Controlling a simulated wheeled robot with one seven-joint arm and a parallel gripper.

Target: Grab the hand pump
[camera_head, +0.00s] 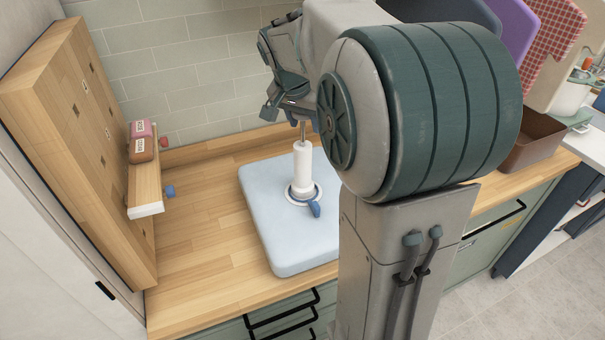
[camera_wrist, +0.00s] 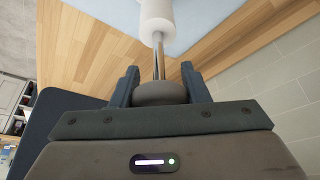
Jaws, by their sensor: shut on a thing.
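The hand pump (camera_head: 303,168) has a white upright cylinder, a metal rod at its top and a blue and white base with a blue lever. It stands on a pale blue square pad on the counter. My gripper (camera_head: 287,100) is above it, partly hidden by my arm. In the wrist view my gripper (camera_wrist: 160,88) has its two dark fingers on either side of the pump's dark round knob (camera_wrist: 160,95), shut on it. The pump's rod and white cylinder (camera_wrist: 157,15) run away from the fingers. The pump's base is out of the wrist view.
The pale blue pad (camera_head: 270,225) lies on the wooden counter (camera_head: 195,255). A wooden panel (camera_head: 75,150) with a small shelf (camera_head: 146,185) stands at the left. A brown bin (camera_head: 535,140) is at the right. Counter space left of the pad is clear.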

